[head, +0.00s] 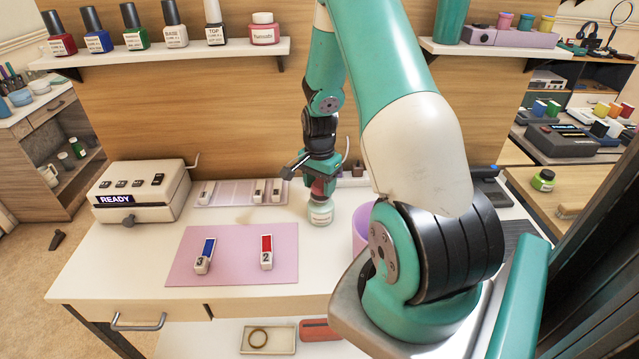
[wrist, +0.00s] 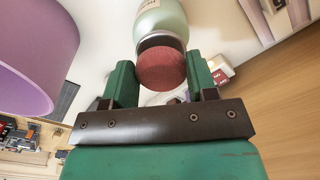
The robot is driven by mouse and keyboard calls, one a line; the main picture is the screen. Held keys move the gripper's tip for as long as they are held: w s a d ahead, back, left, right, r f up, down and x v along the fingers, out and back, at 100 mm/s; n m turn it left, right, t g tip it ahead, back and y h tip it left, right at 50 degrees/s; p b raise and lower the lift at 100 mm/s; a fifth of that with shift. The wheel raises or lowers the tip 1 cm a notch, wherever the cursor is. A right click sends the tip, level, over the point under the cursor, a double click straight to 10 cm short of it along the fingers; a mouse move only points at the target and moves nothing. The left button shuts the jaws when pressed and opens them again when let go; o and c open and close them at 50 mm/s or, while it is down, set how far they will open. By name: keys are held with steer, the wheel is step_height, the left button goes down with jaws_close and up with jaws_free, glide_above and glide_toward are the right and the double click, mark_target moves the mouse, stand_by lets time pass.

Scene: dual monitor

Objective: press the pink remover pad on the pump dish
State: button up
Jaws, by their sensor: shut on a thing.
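The pump dish (head: 320,213) is a pale green jar with a label, standing on the white table just under my gripper (head: 322,180). In the wrist view the pump dish (wrist: 162,20) shows its metal top at the top centre. The remover pad (wrist: 162,70) is a round, dull pink-red piece between the two green fingers of my gripper (wrist: 161,80). My gripper is shut on the pad and points down over the dish. The pad overlaps the dish's top in the picture; I cannot tell whether they touch. The pad is small and partly hidden in the head view.
A lilac cup (head: 361,232) stands close right of the dish. A pink mat (head: 232,270) with blue-ended and red-ended pieces lies front left. A lilac tray (head: 232,190) and a white READY machine (head: 140,193) are behind. A bottle shelf (head: 170,55) hangs above.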

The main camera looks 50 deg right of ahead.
steer(key=shift+f+b, duration=0.65)
steer(key=shift+f, duration=0.35)
stand_by(0.8)
steer(key=shift+r, duration=0.1)
stand_by(0.4)
step_height(320, 180, up, 7)
steer(key=p, duration=0.6)
